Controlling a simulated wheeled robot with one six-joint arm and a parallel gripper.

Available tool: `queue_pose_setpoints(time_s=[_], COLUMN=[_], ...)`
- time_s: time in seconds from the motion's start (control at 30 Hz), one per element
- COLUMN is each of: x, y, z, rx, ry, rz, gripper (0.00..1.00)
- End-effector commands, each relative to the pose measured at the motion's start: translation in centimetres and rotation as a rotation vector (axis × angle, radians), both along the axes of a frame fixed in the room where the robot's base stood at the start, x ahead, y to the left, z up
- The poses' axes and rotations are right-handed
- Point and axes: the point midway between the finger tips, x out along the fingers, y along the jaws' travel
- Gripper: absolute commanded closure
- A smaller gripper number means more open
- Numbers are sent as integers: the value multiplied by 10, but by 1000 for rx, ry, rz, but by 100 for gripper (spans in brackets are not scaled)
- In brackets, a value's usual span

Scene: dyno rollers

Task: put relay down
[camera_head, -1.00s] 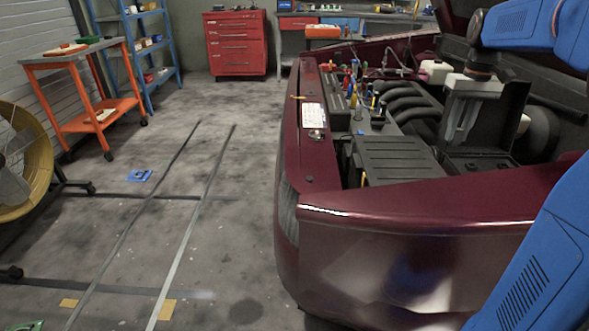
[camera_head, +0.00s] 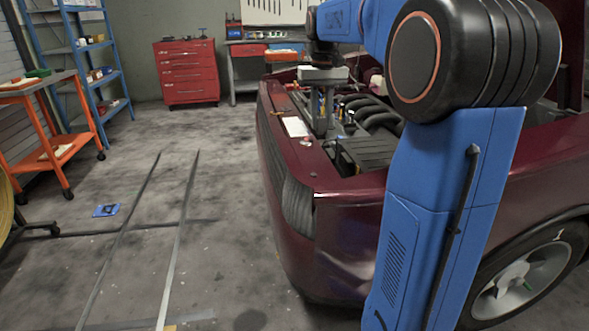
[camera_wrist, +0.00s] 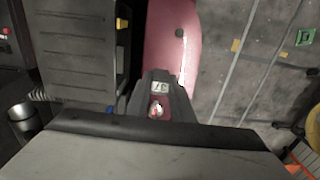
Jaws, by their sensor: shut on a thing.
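In the head view my gripper (camera_head: 321,128) points down over the front left of the car's engine bay, beside a white label on the front panel. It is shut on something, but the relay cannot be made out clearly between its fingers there. In the wrist view a dark tapered shape, which seems to be my gripper (camera_wrist: 158,86), surrounds a small pale piece with dark marks. I cannot tell whether that piece is the relay. The engine bay (camera_head: 365,152) has a ribbed black box near its front edge. My arm hides much of the bay's right side.
The dark red car (camera_head: 335,225) fills the middle and right. A red tool chest (camera_head: 187,75), a workbench (camera_head: 262,50), a blue shelf (camera_head: 92,75) and an orange cart (camera_head: 45,115) stand behind and left. A blue item (camera_head: 106,210) lies on the otherwise open floor.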

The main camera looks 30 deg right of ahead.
Motion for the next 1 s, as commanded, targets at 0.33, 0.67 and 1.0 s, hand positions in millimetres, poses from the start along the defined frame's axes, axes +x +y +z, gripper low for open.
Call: queue_pose_setpoints(time_s=[0.33, 0.67, 1.0], x=[-1, 0, 0], y=[0, 0, 0], z=[-45, -71, -100], rx=[1, 1, 0], ry=[3, 3, 1], rz=[-5, -5, -5], gripper=[100, 100, 100])
